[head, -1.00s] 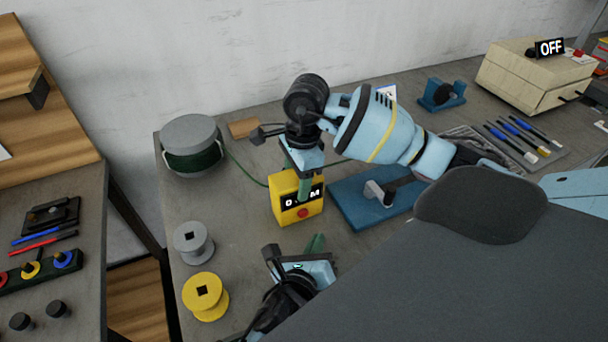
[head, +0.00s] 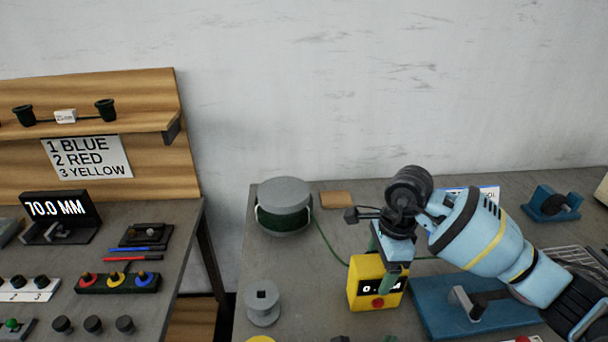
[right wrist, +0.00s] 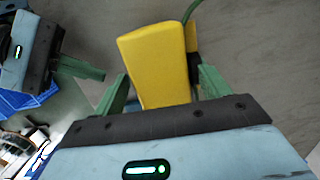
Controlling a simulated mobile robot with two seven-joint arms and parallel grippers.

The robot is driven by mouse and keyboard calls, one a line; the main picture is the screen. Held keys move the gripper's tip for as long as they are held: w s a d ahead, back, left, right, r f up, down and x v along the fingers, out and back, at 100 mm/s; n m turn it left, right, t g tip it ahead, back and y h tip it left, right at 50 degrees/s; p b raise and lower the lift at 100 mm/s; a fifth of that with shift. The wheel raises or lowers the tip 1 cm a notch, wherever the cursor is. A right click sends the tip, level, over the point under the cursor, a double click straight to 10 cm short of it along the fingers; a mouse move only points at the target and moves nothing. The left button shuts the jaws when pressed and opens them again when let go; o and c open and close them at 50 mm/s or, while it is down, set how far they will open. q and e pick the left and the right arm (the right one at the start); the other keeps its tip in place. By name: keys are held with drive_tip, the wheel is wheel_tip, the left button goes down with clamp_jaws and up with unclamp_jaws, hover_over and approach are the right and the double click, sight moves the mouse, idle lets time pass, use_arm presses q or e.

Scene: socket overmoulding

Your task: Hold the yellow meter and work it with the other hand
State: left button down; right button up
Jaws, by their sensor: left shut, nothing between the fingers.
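The yellow meter (head: 365,288) stands on the right-hand bench. It has a red button (head: 378,303) and a dark display, partly covered by a green finger. My right gripper (head: 391,268) comes down over it from above. In the right wrist view its green fingers (right wrist: 160,85) lie on both sides of the yellow body, shut on it. A green cable (head: 325,238) runs from a grey-flanged spool (head: 284,205) towards the meter. My left gripper (right wrist: 92,72) shows in the right wrist view beside the meter, apart from it, shut and empty. In the head view it is almost wholly cut off at the bottom edge.
A blue fixture (head: 440,300) lies right of the meter. A grey spool (head: 262,302) stands to its left. The left table holds a display reading 70.0 MM (head: 56,208) and a block with coloured knobs (head: 118,282). A sign (head: 88,157) reads 1 blue, 2 red, 3 yellow.

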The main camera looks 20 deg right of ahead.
drive_tip(key=shift+o, duration=0.5)
wheel_tip(320, 180, up, 12)
drive_tip(key=d, duration=0.1)
drive_tip(key=shift+s+d, duration=0.2)
use_arm(q)
drive_tip(key=shift+s+f, duration=0.1)
use_arm(e)
drive_tip(key=shift+f, duration=0.1)
